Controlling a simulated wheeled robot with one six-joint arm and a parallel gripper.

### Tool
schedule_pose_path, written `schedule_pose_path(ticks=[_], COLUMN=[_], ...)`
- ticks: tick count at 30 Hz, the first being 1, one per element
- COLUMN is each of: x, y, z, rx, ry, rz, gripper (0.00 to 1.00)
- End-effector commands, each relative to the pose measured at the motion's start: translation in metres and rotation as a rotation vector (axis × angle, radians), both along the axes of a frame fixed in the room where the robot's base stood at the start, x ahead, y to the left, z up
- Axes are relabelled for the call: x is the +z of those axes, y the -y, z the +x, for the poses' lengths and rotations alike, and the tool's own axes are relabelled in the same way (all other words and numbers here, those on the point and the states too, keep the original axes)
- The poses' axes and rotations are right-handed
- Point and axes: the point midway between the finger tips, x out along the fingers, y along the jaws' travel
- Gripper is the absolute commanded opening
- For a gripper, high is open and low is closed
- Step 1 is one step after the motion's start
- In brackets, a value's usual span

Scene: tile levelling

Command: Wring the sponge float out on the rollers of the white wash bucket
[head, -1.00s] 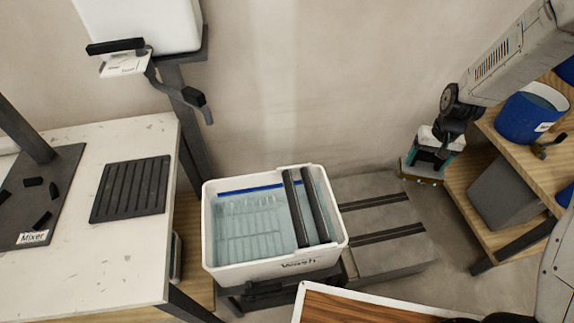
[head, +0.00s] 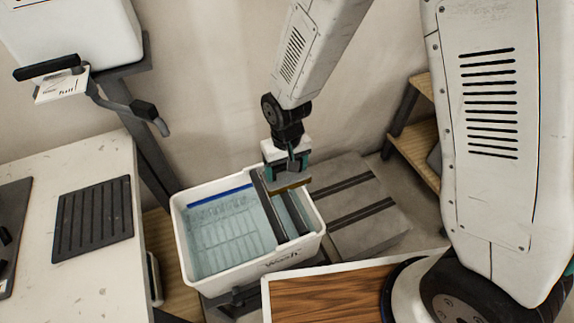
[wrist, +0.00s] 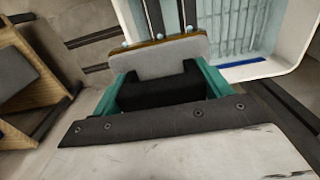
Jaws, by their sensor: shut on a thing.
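The white wash bucket (head: 182,238) stands in the middle of the head view, with water in its left part and two dark rollers (head: 262,215) across its right part. My gripper (head: 286,163) is shut on the sponge float (head: 290,180), a grey plate with a brown-yellow sponge edge beneath. The float is over the right end of the bucket, at the far part of the rollers. In the wrist view the float (wrist: 158,56) is between the teal fingers, with the rollers (wrist: 154,18) just beyond it. I cannot tell whether the sponge touches the rollers.
A grey slotted platform (head: 350,185) is right of the bucket. A pale table with a black ribbed mat (head: 93,218) is at left. A wood-topped surface (head: 325,298) is in front. A white tank (head: 70,35) with a lever is at upper left.

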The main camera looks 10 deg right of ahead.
Motion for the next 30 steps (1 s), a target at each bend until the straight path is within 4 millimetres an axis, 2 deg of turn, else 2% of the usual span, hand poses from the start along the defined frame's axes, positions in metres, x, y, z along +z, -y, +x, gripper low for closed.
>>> schedule_pose_path(ticks=[18,30], x=[-0.052,-0.056], y=[0.0,0.0], z=[0.0,0.0], rx=[0.0,0.0], ry=[0.0,0.001], rz=[0.0,0.0], gripper=[0.48,0.48])
